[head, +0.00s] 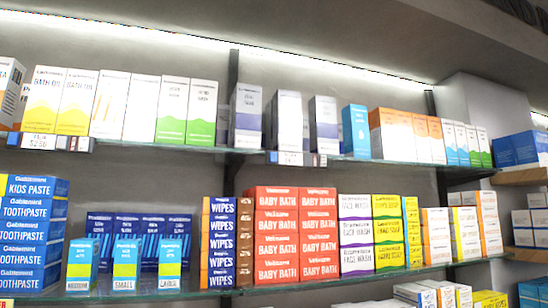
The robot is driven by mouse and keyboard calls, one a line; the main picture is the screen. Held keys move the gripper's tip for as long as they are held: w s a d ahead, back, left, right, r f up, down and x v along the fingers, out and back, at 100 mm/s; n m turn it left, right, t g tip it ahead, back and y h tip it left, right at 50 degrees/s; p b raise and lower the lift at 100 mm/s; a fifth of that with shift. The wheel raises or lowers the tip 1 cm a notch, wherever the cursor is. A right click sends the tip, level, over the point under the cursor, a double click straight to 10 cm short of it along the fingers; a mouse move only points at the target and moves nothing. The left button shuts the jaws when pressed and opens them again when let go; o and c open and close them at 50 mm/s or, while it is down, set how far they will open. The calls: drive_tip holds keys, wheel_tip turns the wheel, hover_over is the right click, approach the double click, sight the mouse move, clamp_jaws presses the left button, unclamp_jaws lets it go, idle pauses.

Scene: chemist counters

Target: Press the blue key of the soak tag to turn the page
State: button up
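Two small electronic tags hang on the front edge of the upper glass shelf. The left tag (40,142) is under the yellow and white bath oil boxes and has a white screen with a price. The right tag (291,158) is under the grey and purple boxes; its screen text is too small to read. Both have small dark, grey and bluish patches beside the screen that look like keys. I cannot tell for sure which is the soak tag, nor pick out its blue key clearly. My gripper is not in view.
The upper glass shelf (215,150) holds a row of upright boxes set close to its edge. The lower shelf (370,276) holds red baby bath boxes (291,234), blue wipes (221,243) and toothpaste boxes (32,235). A grey pillar and more shelving stand at right.

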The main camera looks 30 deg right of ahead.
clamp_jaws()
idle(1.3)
